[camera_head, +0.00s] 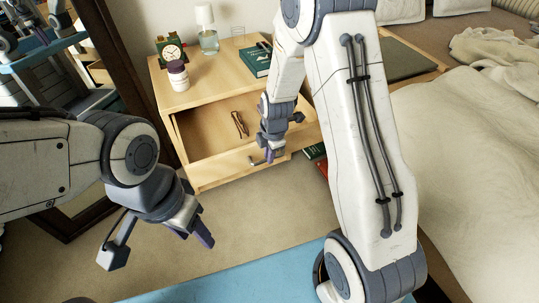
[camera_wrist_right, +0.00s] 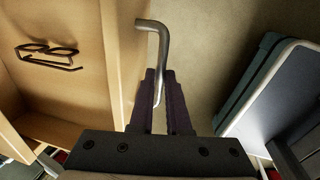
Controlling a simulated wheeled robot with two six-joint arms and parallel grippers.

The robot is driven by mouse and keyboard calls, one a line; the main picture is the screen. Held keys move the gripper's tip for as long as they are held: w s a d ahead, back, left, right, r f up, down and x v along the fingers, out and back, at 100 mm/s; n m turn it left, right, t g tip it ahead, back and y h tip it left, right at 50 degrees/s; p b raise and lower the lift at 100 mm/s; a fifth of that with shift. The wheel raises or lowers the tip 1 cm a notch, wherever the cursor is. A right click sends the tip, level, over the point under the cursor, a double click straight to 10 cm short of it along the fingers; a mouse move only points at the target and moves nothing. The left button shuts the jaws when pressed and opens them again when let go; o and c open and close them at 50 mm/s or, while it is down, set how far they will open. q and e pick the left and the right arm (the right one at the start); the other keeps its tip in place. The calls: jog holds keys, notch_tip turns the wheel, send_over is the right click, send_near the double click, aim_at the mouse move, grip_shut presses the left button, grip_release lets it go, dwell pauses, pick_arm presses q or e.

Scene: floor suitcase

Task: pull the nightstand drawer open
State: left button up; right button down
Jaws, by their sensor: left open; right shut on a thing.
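The light-wood nightstand (camera_head: 190,97) stands at the back. Its drawer (camera_head: 217,168) is pulled out, with the inside in view, and it also shows in the wrist view (camera_wrist_right: 75,95). A bent metal handle (camera_wrist_right: 160,40) sticks out from the drawer front. My right gripper (camera_head: 274,154) is at the drawer front, shut on the handle; its fingers (camera_wrist_right: 161,85) close around the lower part of the handle in the wrist view. My left gripper (camera_head: 192,226) is open and empty above the floor, in front and left of the drawer.
Glasses (camera_wrist_right: 48,54) lie in the drawer. The bed (camera_head: 470,150) is at right; a mirror frame (camera_head: 110,70) stands at left.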

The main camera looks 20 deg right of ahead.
jog(key=shift+s, duration=0.3)
jog(key=c, duration=0.9)
grip_release()
jog(key=shift+d, duration=0.1)
jog(key=r+p, duration=0.1)
jog(key=r, duration=0.2)
jog(key=s+r+p, duration=0.1)
jog(key=r, duration=0.3)
jog(key=r+p, duration=0.1)
jog(key=r, duration=0.2)
jog(key=shift+s+d+r+p, duration=0.15)
jog(key=shift+s+p, duration=0.15)
jog(key=shift+s, duration=0.1)
